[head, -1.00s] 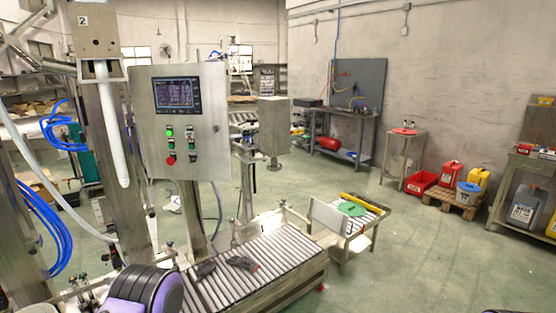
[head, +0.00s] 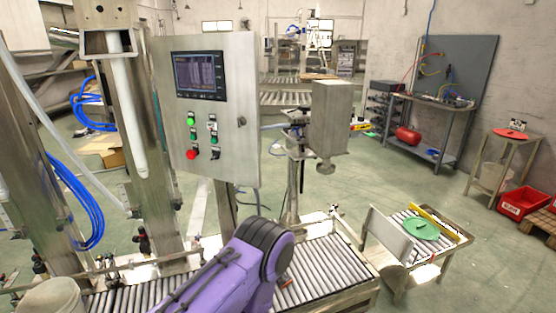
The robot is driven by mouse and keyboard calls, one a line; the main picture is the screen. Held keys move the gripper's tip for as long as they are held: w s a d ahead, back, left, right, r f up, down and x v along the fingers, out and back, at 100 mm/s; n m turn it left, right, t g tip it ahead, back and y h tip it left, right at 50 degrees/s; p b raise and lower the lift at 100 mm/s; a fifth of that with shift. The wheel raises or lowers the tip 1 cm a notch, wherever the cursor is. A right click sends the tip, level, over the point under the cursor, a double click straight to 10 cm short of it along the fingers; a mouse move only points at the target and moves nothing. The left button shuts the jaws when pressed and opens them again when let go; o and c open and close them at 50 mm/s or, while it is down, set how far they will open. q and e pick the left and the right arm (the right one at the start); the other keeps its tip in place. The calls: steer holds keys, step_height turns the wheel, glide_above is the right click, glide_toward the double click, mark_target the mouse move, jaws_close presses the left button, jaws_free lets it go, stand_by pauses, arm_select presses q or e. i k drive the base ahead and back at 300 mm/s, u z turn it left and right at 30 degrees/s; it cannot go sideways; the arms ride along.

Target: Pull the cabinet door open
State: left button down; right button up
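The cabinet (head: 206,112) is a grey metal box on a post, at left centre of the head view. Its front carries a dark screen (head: 199,76), green, red and black buttons, and a small dark knob (head: 242,121) near the right edge. The front looks shut, with no gap visible. A purple and black link of one of my arms rises from the bottom edge, below and in front of the cabinet. It stands apart from the cabinet in the picture. Neither of my grippers can be seen.
A roller conveyor (head: 322,272) runs below the cabinet, partly hidden by my arm. A steel column (head: 150,150) stands close on the left. A grey metal box (head: 331,118) on a stand is to the right. A small roller cart (head: 391,240) stands further right. Green floor beyond is open.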

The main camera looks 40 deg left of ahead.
mark_target(237, 149)
steer(key=u, duration=0.35)
steer(key=i, duration=1.2)
steer(key=u, duration=0.55)
